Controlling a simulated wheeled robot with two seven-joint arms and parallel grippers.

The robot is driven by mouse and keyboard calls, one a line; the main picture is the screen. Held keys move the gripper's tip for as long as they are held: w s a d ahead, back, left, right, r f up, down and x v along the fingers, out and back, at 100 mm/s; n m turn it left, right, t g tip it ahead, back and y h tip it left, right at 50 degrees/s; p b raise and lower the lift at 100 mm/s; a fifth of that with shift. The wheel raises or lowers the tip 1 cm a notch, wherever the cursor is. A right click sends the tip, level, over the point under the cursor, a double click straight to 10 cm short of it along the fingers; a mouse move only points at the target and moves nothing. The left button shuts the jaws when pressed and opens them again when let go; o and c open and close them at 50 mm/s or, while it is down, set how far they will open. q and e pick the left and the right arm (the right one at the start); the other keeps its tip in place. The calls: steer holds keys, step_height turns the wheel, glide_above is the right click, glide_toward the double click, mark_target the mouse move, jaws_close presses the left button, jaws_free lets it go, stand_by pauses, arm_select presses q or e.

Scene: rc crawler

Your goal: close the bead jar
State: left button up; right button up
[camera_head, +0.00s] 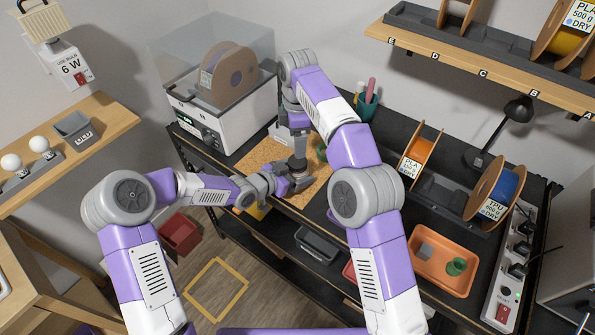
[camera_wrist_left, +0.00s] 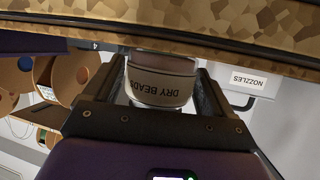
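The bead jar shows in the left wrist view (camera_wrist_left: 160,84) as a clear jar with pinkish contents and a pale band reading "DRY BEADS", upside down in the picture. My left gripper (camera_head: 290,184) reaches in low from the left over the cork mat (camera_head: 258,160). In the left wrist view its fingers (camera_wrist_left: 160,92) flank the jar and appear to touch both sides. My right gripper (camera_head: 298,150) points down directly above the jar. A dark round piece sits at its tips; I cannot tell whether it is the lid or whether the fingers grip it. The jar's top is hidden in the wrist view.
A white dryer box (camera_head: 222,110) with a spool stands behind left. A green cup with pens (camera_head: 367,105) stands behind. An orange tray (camera_head: 444,262), filament spools (camera_head: 495,190) and a power strip (camera_head: 508,265) occupy the right. A small green round item (camera_head: 321,152) is beside the right gripper.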

mark_target(298, 161)
arm_select(q)
steer(key=c, duration=1.4)
jaws_close()
arm_select(e)
steer(key=n, duration=0.7)
steer(key=shift+n, duration=0.3)
steer(key=n, duration=0.6)
steer(key=shift+f, duration=0.1)
steer(key=shift+f, duration=3.9)
